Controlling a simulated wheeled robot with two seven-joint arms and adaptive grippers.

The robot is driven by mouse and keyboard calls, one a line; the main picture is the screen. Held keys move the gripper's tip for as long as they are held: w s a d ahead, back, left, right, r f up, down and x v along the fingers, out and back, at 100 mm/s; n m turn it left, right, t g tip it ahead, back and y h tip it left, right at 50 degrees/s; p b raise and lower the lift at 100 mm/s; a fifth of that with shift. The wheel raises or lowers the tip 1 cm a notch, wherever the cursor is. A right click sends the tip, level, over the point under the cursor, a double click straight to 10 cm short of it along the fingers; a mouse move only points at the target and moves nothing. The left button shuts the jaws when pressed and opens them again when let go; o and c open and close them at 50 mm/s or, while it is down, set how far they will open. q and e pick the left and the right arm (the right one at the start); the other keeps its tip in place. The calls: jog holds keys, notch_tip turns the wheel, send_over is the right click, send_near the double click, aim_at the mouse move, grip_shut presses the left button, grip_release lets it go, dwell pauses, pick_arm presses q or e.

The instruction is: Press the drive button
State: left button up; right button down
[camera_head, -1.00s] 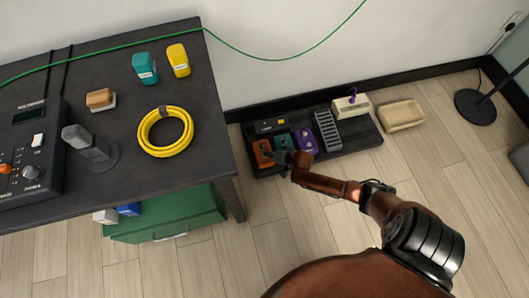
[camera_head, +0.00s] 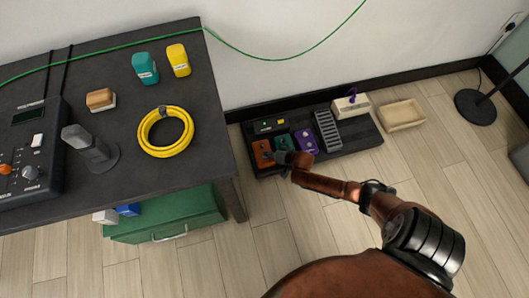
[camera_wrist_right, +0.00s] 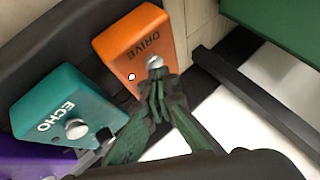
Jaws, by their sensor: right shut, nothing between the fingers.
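The orange DRIVE pedal (camera_head: 261,150) sits at the left end of the black pedalboard on the floor. In the right wrist view the orange pedal (camera_wrist_right: 133,45) shows its label, a round silver button (camera_wrist_right: 154,62) and a small lit red-white light (camera_wrist_right: 131,76). My right gripper (camera_head: 272,156) reaches the pedal from the right. It is shut and empty, and in the wrist view its fingertips (camera_wrist_right: 156,82) are at the near edge of the silver button. They look touching or nearly so. My left gripper is not in view.
The teal ECHO pedal (camera_wrist_right: 65,105) is next to the orange one, with a purple pedal (camera_head: 306,140) beyond it. A grey ridged pedal (camera_head: 328,131) and a black box (camera_head: 270,126) share the board (camera_head: 360,136). The dark table (camera_head: 205,100) and green cabinet (camera_head: 170,218) stand left.

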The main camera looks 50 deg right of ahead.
aim_at(268, 158)
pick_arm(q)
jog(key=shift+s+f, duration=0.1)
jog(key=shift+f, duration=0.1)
pick_arm(e)
jog(key=shift+s+f, duration=0.2)
jog(key=shift+f, duration=0.25)
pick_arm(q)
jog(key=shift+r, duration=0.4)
pick_arm(e)
jog(key=shift+s+r, duration=0.15)
jog(key=shift+r+p, duration=0.4)
jog(key=shift+p, duration=0.1)
pick_arm(q)
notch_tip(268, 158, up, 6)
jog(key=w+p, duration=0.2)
jog(key=p, duration=0.2)
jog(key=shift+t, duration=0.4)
pick_arm(e)
notch_tip(268, 158, up, 6)
jog(key=shift+f, duration=0.2)
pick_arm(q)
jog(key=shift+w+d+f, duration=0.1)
